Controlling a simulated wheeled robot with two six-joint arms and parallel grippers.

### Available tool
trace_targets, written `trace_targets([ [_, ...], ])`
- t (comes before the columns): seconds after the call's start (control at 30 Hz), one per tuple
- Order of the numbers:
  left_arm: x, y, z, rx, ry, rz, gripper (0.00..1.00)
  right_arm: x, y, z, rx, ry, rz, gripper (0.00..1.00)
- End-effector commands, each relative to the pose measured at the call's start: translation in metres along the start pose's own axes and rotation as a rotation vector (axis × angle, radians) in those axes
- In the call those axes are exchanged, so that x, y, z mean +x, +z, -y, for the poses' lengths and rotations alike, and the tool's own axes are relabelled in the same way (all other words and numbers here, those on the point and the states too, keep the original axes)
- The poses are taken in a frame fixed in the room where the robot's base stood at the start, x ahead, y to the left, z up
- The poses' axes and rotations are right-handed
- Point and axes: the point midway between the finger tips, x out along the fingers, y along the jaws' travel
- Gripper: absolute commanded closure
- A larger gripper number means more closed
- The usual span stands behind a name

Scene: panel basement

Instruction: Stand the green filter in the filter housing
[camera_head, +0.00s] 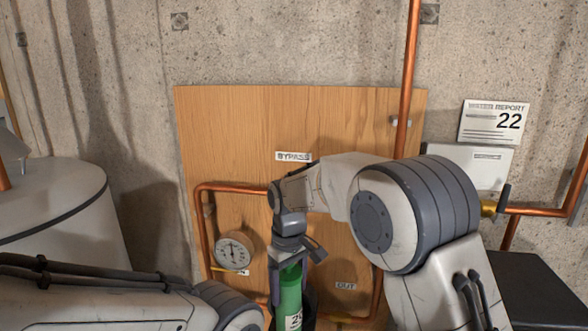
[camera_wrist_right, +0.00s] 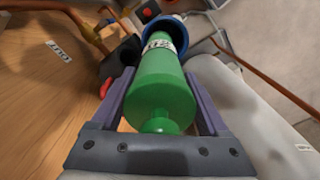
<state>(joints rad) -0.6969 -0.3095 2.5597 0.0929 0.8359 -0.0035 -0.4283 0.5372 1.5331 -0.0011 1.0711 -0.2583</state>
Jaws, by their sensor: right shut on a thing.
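The green filter (camera_head: 290,293) is upright, with a white label low on its side, below my right gripper (camera_head: 293,262) in the head view. In the right wrist view the filter (camera_wrist_right: 160,88) lies between the two purple-grey fingers of my right gripper (camera_wrist_right: 158,95), which is shut on it. A blue round rim (camera_wrist_right: 187,28), perhaps the filter housing, shows around or behind the filter's far end. I cannot tell whether that end is inside it. In the head view the filter's lower end is cut off. My left gripper is out of view.
A wooden panel (camera_head: 240,130) stands behind, with copper pipes (camera_head: 410,70) and a pressure gauge (camera_head: 233,251) left of the filter. A large grey tank (camera_head: 60,210) is at the left. A dark box (camera_head: 535,290) is at the lower right. My left arm crosses the lower left.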

Motion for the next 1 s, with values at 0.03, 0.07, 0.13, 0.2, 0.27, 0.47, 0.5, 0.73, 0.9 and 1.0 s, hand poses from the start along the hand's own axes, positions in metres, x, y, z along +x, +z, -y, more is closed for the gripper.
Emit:
trace_targets([
  [0.03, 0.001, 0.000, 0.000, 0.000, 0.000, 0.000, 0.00, 0.001, 0.001, -0.001, 0.002, 0.000, -0.002, 1.00],
  [0.07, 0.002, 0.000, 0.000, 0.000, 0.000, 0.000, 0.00, 0.002, 0.001, -0.002, 0.003, 0.000, -0.002, 1.00],
  [0.13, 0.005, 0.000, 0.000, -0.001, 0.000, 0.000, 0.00, 0.005, 0.003, -0.004, 0.008, 0.000, -0.002, 1.00],
  [0.2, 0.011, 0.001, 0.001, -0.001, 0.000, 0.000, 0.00, 0.011, 0.006, -0.007, 0.013, 0.000, -0.002, 1.00],
  [0.27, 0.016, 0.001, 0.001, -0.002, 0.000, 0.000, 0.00, 0.017, 0.007, -0.009, 0.017, 0.000, -0.001, 1.00],
  [0.47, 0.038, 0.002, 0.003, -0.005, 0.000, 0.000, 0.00, 0.042, 0.009, -0.011, 0.020, 0.000, -0.001, 1.00],
  [0.5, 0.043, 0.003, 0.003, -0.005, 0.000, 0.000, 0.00, 0.047, 0.009, -0.011, 0.020, 0.000, -0.001, 1.00],
  [0.73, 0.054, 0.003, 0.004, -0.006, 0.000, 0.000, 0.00, 0.060, 0.008, -0.010, 0.018, 0.001, -0.002, 1.00],
  [0.9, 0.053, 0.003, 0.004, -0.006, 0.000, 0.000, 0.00, 0.059, 0.008, -0.009, 0.017, 0.001, -0.002, 1.00],
  [1.0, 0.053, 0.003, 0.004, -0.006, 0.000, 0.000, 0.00, 0.059, 0.007, -0.009, 0.016, 0.000, -0.001, 0.11],
])
